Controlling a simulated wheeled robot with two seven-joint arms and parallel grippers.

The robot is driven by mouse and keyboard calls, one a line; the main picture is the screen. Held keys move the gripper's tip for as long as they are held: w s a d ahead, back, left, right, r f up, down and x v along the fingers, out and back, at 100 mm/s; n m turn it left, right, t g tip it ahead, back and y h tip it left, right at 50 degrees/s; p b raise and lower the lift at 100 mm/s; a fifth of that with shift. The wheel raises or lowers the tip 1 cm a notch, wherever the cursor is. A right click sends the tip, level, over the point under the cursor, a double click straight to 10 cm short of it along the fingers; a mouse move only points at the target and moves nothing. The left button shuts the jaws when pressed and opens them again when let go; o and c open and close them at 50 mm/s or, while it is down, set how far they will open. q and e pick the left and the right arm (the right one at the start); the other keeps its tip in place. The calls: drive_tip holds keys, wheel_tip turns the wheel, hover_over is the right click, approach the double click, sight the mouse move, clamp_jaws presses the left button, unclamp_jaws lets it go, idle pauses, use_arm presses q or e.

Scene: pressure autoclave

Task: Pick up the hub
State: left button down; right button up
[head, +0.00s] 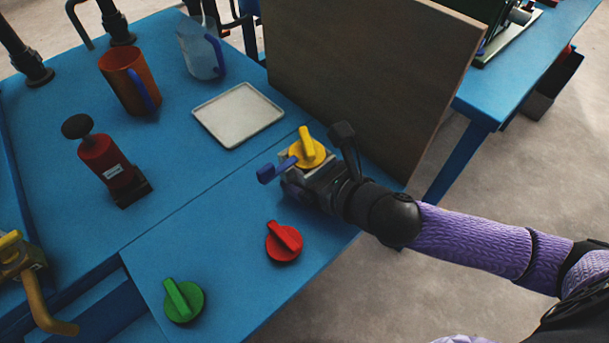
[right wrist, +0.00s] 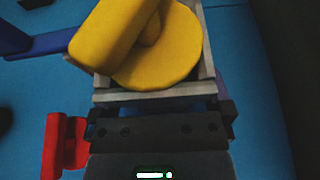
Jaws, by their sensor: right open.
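A yellow knob (head: 307,152), a round disc with a raised bar grip, is at my right gripper (head: 304,168). In the right wrist view the yellow knob (right wrist: 160,45) fills the space between the grey fingers and hides part of them. My right gripper is open around or just under it; I cannot tell whether they touch. A blue bar with a square end (head: 267,173) sticks out left of the gripper. A red knob (head: 284,241) and a green knob (head: 183,300) lie nearer on the blue table. No label shows which thing is the hub.
A brown upright panel (head: 370,75) stands close behind my right gripper. A white tray (head: 238,115), an orange mug (head: 130,82), a clear jug (head: 199,50) and a red device with a black knob (head: 106,160) stand farther left. The blue table (head: 215,215) is clear between the tray and knobs.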

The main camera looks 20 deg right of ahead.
drive_tip(key=shift+r, duration=0.15)
clamp_jaws()
